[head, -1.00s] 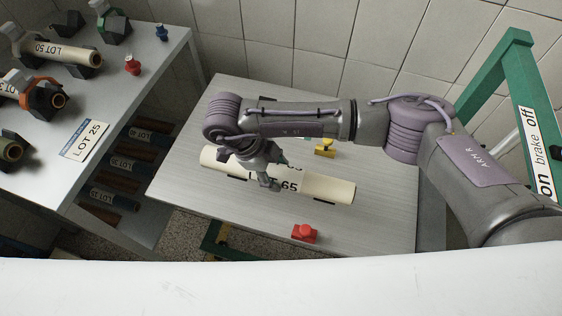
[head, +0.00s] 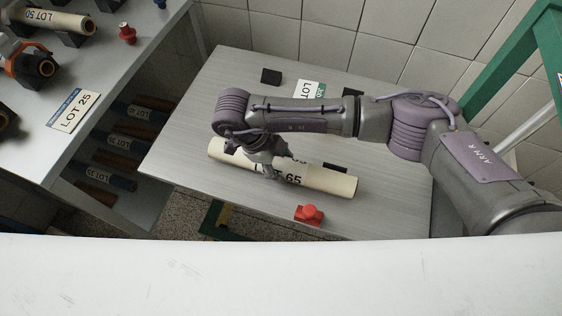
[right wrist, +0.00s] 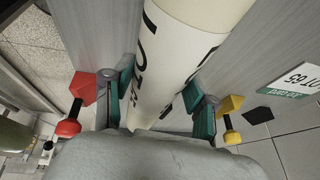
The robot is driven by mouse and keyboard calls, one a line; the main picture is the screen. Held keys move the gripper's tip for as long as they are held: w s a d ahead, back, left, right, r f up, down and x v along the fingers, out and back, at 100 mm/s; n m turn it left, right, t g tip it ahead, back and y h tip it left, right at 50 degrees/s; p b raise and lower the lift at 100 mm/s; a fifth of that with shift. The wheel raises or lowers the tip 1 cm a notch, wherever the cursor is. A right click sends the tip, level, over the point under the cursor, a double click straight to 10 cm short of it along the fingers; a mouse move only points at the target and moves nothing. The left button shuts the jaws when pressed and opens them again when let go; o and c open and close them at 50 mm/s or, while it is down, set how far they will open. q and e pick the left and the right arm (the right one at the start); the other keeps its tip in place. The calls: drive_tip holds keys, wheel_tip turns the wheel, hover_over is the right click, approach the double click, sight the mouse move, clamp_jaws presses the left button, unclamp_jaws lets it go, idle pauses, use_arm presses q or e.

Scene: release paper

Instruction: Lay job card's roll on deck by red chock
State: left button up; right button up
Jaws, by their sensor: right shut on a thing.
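The cream roll (head: 335,182) reads LOT and 65. My right gripper (head: 270,165) is shut around its middle, and the roll (right wrist: 185,50) also shows between the fingers in the right wrist view (right wrist: 160,105). The roll is at or just above the grey deck (head: 390,150); I cannot tell if it touches. The red chock (head: 309,214) stands on the deck just in front of the roll, apart from it. A green-striped LOT 65 card (right wrist: 297,78) lies on the deck; it is partly hidden by my arm in the head view (head: 310,89). My left gripper is out of view.
Black pads (head: 271,76) sit on the deck. A yellow chock (right wrist: 231,130) shows in the right wrist view. The bench at left holds a blue-striped LOT 25 card (head: 74,111) and other rolls (head: 60,20), with more rolls on shelves below. The deck's right part is clear.

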drive_tip(key=shift+f, duration=0.1)
idle(0.5)
drive_tip(key=o, duration=1.6)
drive_tip(key=v, duration=1.2)
